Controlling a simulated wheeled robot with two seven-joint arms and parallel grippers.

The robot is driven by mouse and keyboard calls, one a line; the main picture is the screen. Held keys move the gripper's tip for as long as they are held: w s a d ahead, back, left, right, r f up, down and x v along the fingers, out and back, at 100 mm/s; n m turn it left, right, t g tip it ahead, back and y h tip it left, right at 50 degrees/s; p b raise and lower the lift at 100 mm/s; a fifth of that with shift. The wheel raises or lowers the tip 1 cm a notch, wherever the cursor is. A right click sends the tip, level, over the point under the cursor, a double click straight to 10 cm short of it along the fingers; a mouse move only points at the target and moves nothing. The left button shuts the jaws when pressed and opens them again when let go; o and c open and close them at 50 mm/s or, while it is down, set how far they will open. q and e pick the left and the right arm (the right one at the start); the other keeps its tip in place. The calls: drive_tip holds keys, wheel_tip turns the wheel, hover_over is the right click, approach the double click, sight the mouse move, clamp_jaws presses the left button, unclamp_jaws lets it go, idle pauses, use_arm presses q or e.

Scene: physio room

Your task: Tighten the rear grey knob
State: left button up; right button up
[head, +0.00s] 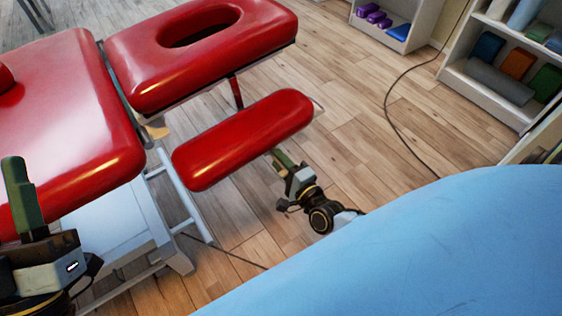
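A red padded treatment table (60,110) stands at the left, with a red headrest (130,65) that has an oval hole and a separate red armrest pad (243,138). I cannot make out a grey knob; any knob under the pads is hidden. My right gripper (282,160) is at the near right edge of the armrest pad, its green fingers reaching partly under it. Whether they are apart or closed on something cannot be seen. My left gripper (22,195) is upright in front of the table's near edge, one green finger showing clearly.
A large light-blue rounded surface (430,250) fills the lower right foreground. White shelves (490,85) with coloured rolls and blocks stand at the upper right. A dark cable (393,115) lies on the wooden floor (345,115). Open floor lies between armrest and shelves.

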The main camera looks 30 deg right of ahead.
drive_tip(key=shift+o, duration=0.3)
